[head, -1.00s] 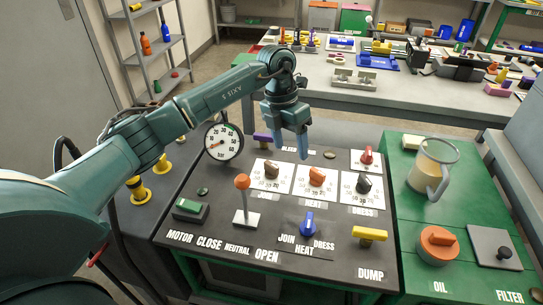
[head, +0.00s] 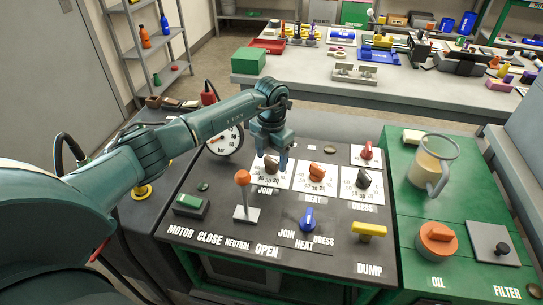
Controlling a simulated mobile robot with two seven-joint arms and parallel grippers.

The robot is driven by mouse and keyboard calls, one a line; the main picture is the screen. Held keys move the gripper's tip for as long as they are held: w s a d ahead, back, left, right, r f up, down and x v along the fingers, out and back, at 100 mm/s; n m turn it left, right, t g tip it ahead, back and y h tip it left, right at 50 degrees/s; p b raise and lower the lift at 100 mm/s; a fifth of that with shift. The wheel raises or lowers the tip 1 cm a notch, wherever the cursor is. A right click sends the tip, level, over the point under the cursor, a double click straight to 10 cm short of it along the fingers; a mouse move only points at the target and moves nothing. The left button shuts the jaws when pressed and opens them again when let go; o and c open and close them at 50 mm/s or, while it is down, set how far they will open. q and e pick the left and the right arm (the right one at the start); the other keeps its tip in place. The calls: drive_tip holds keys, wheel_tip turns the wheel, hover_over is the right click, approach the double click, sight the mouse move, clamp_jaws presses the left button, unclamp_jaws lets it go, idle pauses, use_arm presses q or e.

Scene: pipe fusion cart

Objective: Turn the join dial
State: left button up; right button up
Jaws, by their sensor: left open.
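The join dial (head: 271,164) is a brown knob on a white scale plate marked JOIN, the leftmost of three such dials on the dark panel. My left gripper (head: 271,158) comes down over it from above, fingers open, one on each side of the knob as seen here. The gripper partly hides the knob and the top of its scale. I cannot tell whether the fingers touch it. My right gripper is not in view.
The orange heat dial (head: 316,173) and dark dress dial (head: 363,179) are close to the right. A round gauge (head: 225,138) stands to the left. An orange-topped lever (head: 243,178), blue selector (head: 307,219) and yellow dump handle (head: 369,229) are nearer the front.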

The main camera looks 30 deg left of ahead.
use_arm(q)
drive_tip(key=shift+f, duration=0.3)
drive_tip(key=shift+c, duration=0.5)
drive_tip(key=c, duration=0.9)
